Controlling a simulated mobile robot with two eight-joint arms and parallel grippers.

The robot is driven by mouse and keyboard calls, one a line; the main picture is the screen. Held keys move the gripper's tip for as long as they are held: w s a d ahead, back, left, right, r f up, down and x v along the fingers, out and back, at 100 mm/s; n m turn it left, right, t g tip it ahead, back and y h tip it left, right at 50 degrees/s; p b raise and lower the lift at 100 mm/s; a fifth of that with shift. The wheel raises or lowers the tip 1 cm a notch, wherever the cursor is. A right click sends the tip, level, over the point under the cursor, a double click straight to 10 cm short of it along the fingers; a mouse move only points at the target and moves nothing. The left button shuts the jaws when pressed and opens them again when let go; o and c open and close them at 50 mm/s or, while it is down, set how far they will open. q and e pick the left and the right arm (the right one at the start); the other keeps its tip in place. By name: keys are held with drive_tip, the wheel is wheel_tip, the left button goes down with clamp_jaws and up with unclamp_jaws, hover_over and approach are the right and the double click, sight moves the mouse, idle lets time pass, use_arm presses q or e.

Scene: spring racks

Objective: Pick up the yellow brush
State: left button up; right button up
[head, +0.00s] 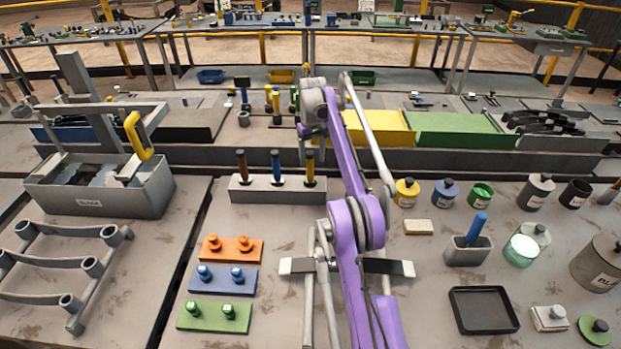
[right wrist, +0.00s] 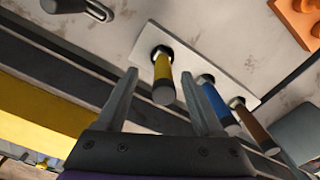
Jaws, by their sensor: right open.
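The yellow brush (head: 310,168) stands upright, handle up, at the right end of a grey rack (head: 250,189) in the head view, close beside my purple right arm. In the right wrist view the yellow brush (right wrist: 163,70) shows with its dark handle end toward the camera. My right gripper (right wrist: 160,78) is open, and its two fingers appear on either side of the yellow handle in the picture. I cannot tell whether they touch it. In the head view the gripper is mostly hidden by the arm. My left gripper is not in view.
A blue brush (head: 276,166) and a brown brush (head: 241,165) stand in the same rack to the left. A yellow bin (head: 378,128) and a green bin (head: 460,136) lie behind. A grey box (head: 98,190) stands at left. Several jars are at right.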

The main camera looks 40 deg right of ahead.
sight(310, 169)
drive_tip(key=f, duration=0.3)
drive_tip(key=f+b, duration=0.1)
drive_tip(key=f, duration=0.1)
drive_tip(key=shift+w+a+f, duration=0.1)
drive_tip(key=shift+w+a, duration=0.1)
drive_tip(key=shift+w, duration=0.15)
drive_tip(key=shift+s+f, duration=0.1)
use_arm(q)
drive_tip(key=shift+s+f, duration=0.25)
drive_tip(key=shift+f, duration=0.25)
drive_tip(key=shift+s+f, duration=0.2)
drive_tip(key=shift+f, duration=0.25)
use_arm(e)
drive_tip(key=c, duration=0.5)
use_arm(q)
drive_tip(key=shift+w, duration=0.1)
use_arm(e)
clamp_jaws()
